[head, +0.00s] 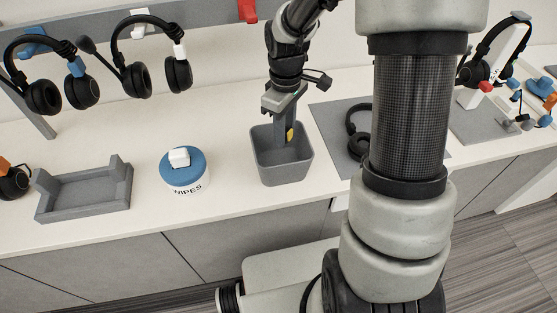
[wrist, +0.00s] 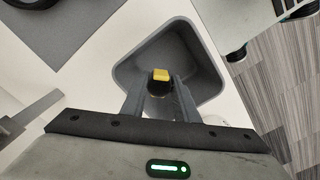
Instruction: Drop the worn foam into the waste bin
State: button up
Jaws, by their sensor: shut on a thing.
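The worn foam (head: 290,134) is a small yellow piece with a dark part, held between the fingers of my gripper (head: 287,135). In the wrist view the foam (wrist: 161,75) shows yellow on top and dark on its near side, between the two fingertips (wrist: 160,84). The waste bin (head: 284,174) is a grey, open-topped square tub on the counter. My gripper points down with its fingertips over or inside the bin's mouth; the exact depth is hard to tell. The bin's walls (wrist: 205,75) surround the foam in the wrist view.
A blue and white wipes tub (head: 185,174) stands left of the bin, with an empty grey tray (head: 85,192) farther left. A grey mat (head: 335,125) with a black headset (head: 357,135) lies to the right. Headsets hang on a rail (head: 100,50) behind.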

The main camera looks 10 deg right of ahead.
jog(key=shift+f, duration=0.1)
jog(key=o, duration=1.1)
jog(key=shift+r+p, duration=1.45)
jog(key=shift+r, duration=7.25)
